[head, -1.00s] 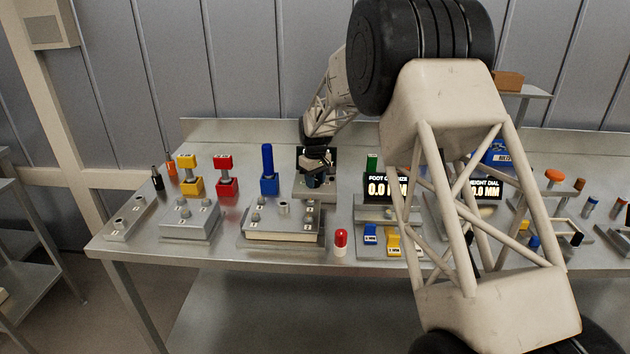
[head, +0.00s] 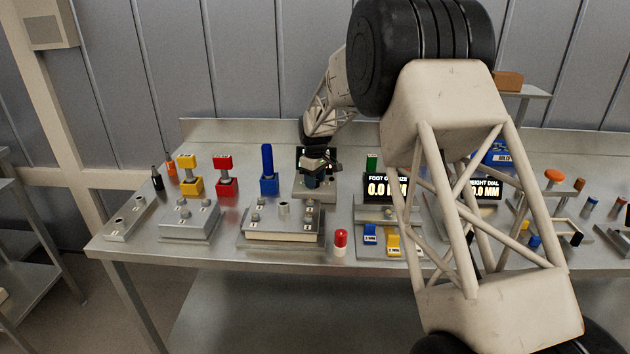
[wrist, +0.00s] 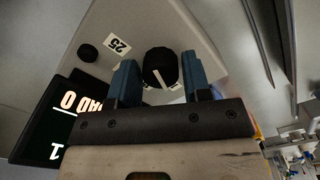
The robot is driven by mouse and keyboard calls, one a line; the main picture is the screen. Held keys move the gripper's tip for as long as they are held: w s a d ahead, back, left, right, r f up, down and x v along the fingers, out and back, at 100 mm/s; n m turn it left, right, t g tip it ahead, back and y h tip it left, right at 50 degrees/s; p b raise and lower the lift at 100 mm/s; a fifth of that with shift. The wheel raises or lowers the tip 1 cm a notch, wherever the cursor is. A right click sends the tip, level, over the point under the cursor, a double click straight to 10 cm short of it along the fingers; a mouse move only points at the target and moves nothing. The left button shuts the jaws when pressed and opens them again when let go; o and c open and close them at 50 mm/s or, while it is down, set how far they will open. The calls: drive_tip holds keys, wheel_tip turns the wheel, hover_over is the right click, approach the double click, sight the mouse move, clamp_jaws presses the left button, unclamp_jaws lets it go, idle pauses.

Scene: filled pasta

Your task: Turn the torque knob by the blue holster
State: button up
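The black torque knob (wrist: 160,67) with a white pointer line shows in the wrist view on a pale panel (wrist: 150,22). My gripper (wrist: 160,78) has its two blue fingers on either side of the knob, very close to it. I cannot tell whether both fingers touch it. In the head view my gripper (head: 318,178) is down over the knob's unit (head: 302,193) and hides the knob. The blue holster (head: 269,184) with an upright blue handle (head: 267,158) stands just left of that unit.
A small black round part (wrist: 88,52) and a "25" label (wrist: 118,44) are near the knob. A dark display (wrist: 50,120) is beside the panel. A metal block (head: 283,222) stands in front; red (head: 226,175) and yellow (head: 189,176) holders are left. My arm hides part of the right side.

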drive_tip(key=shift+o, duration=1.2)
drive_tip(key=shift+r, duration=3.85)
